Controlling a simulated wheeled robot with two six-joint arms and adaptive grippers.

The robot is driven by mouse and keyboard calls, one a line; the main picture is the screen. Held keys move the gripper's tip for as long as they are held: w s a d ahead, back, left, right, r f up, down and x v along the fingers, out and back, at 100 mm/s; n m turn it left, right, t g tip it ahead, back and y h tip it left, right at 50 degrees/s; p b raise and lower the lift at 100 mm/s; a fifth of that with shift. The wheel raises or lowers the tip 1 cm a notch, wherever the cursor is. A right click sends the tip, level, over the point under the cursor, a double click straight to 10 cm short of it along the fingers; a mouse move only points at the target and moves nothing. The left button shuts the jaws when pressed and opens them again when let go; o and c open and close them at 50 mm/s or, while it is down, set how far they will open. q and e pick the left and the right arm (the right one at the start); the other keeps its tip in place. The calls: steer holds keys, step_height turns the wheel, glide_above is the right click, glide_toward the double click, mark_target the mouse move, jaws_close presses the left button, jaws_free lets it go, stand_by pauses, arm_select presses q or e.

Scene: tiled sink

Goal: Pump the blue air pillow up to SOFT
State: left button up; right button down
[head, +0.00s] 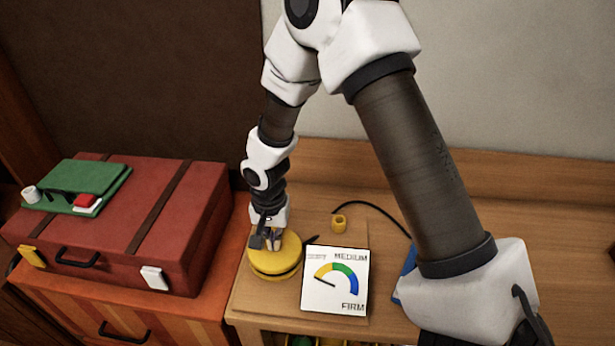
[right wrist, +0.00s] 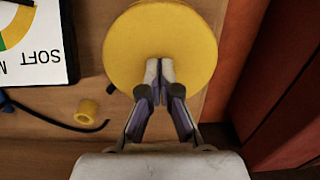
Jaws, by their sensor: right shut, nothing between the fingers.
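The yellow round pump (head: 272,270) stands on the wooden bench. My right gripper (head: 268,242) is over its top, shut and empty; in the right wrist view the closed fingertips (right wrist: 158,68) are at the middle of the pump's flat disc (right wrist: 160,30). I cannot tell whether they press on it. The white gauge (head: 345,299) stands right of the pump, with a yellow, green and blue arc. Its needle points left, near the lower end of the yellow band. The blue air pillow (head: 407,262) is mostly hidden behind my right arm. My left gripper is not in view.
A small yellow ring-shaped piece (head: 339,224) and a black hose (head: 372,205) lie behind the gauge. A red suitcase (head: 190,215) with a green folder (head: 85,178) on top stands left of the bench. The bench's back strip is clear.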

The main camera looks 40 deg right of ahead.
steer(key=shift+r+p, duration=2.35)
steer(key=shift+r, duration=0.15)
step_height(320, 180, up, 6)
steer(key=p, duration=0.5)
steer(key=shift+f, duration=0.1)
